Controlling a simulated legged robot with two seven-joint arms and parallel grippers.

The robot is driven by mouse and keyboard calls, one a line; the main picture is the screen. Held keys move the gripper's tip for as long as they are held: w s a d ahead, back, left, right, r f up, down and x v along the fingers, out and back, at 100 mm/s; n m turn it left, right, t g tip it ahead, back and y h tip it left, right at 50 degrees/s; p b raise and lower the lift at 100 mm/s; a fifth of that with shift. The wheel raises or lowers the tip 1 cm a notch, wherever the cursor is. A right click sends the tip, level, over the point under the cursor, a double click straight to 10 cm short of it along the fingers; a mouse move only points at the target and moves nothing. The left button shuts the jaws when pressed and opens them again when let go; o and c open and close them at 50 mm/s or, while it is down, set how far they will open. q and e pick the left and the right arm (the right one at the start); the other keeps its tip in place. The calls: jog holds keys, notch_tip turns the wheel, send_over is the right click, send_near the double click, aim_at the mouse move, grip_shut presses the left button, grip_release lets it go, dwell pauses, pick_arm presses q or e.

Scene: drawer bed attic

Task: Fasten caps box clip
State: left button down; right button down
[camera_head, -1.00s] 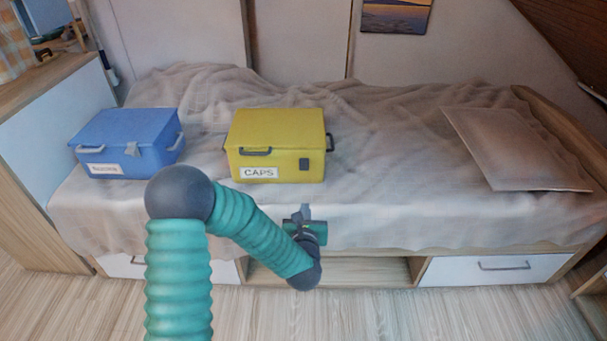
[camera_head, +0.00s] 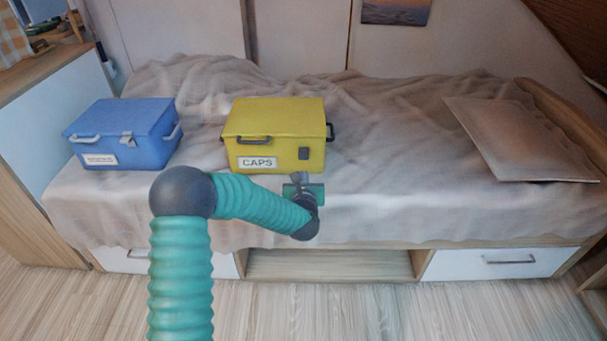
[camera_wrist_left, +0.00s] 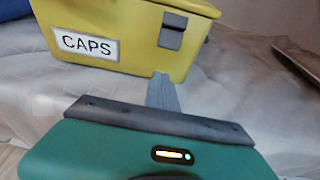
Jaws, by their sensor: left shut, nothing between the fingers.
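The yellow caps box (camera_head: 275,133) with a white CAPS label sits on the bed, its lid down. Its dark grey clip (camera_head: 303,153) is on the front face, right of the label. In the left wrist view the clip (camera_wrist_left: 172,31) lies flat or nearly flat against the front; I cannot tell whether it is latched. My left gripper (camera_head: 298,176) is shut and empty, just in front of and below the clip. In the left wrist view its shut fingers (camera_wrist_left: 163,92) point at the box front, apart from the clip. My right gripper is not in view.
A blue box (camera_head: 125,133) with a grey clip and a white label stands left of the yellow box.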

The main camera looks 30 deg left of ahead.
aim_at(304, 154)
pick_arm(q)
jog(key=r, duration=0.1)
jog(key=w+r, duration=0.1)
jog(key=shift+a+r, duration=0.25)
jog(key=shift+r, duration=0.1)
